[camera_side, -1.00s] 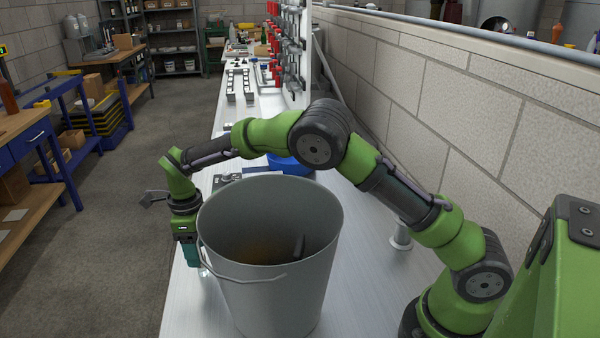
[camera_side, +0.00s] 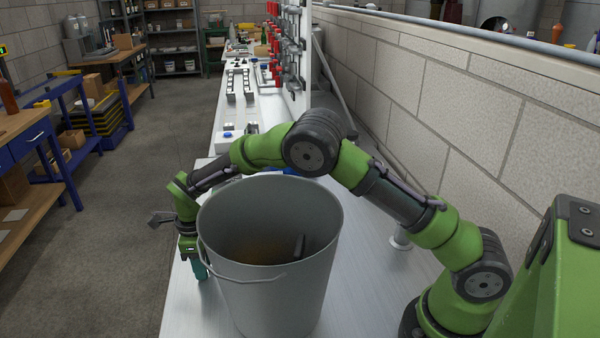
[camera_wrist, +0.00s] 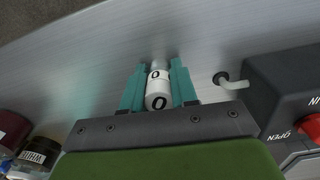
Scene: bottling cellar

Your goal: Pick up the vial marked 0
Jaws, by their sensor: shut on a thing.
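The vial marked 0 (camera_wrist: 158,88) is between the teal fingers of my gripper (camera_wrist: 159,90) in the wrist view. It has a white cap and a white band, each with a black 0. My gripper is shut on it. In the side view my gripper (camera_side: 199,268) is low at the left edge of the white bench, just left of the bucket. The vial cannot be made out in the side view.
A large grey bucket (camera_side: 325,240) with a wire handle stands close beside my gripper. The wrist view shows a dark box (camera_wrist: 270,95) with a red knob at right and dark-capped jars (camera_wrist: 40,150) at lower left.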

